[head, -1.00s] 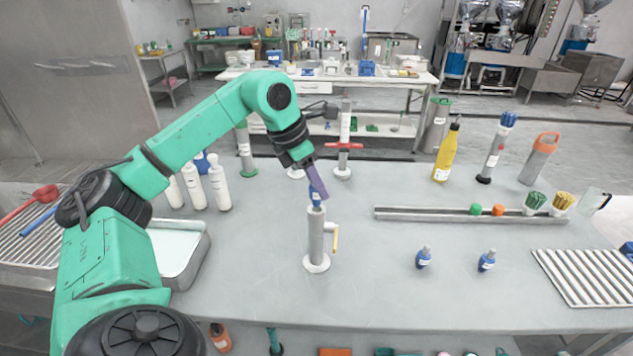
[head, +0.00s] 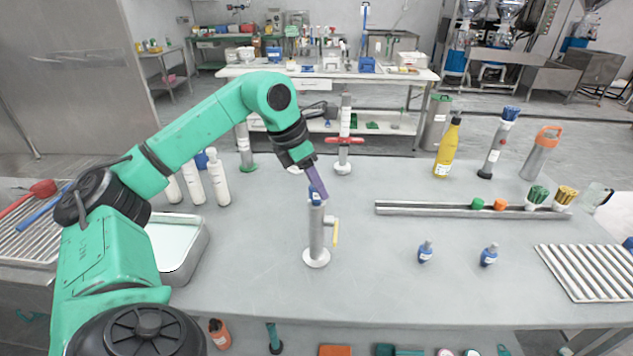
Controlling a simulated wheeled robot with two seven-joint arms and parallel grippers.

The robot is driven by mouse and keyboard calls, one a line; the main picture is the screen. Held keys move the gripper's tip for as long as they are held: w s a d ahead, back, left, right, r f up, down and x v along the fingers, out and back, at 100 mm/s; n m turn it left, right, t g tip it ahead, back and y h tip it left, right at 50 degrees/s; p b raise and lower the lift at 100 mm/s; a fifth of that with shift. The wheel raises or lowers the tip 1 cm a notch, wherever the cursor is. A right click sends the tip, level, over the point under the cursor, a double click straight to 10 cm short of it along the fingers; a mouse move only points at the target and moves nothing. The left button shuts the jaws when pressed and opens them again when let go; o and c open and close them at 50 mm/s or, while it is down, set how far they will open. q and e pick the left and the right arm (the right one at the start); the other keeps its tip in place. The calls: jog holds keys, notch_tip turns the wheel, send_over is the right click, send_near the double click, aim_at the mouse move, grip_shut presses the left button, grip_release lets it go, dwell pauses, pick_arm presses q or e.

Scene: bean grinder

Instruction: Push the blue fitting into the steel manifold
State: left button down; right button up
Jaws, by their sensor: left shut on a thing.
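The steel manifold (head: 316,238) is an upright grey cylinder on a round white base near the middle of the table, with a yellow-handled side valve. The blue fitting (head: 315,198) is upright at the manifold's top opening. My left gripper (head: 318,185), with purple fingers, reaches down from the upper left and is shut on the fitting. The fingers hide part of it, and how deep it sits I cannot tell. Two other blue fittings, one at centre right (head: 425,252) and one farther right (head: 489,255), stand loose on the table. My right gripper is out of view.
A long steel rail (head: 440,209) with green and orange pieces lies behind the loose fittings. A red-handled post (head: 344,150) stands behind the manifold. White bottles (head: 219,180) and a tray (head: 203,245) are at left, a slatted rack (head: 588,272) at right. The front table middle is clear.

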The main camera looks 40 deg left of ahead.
pick_arm(q)
jog(key=shift+f+b, duration=0.4)
jog(key=shift+f, duration=0.2)
jog(key=shift+f, duration=0.25)
jog(key=shift+c, duration=2)
grip_release()
jog(key=p+v, duration=0.2)
jog(key=v, duration=1.2)
jog(key=shift+r, duration=0.3)
jog(key=shift+s, duration=0.1)
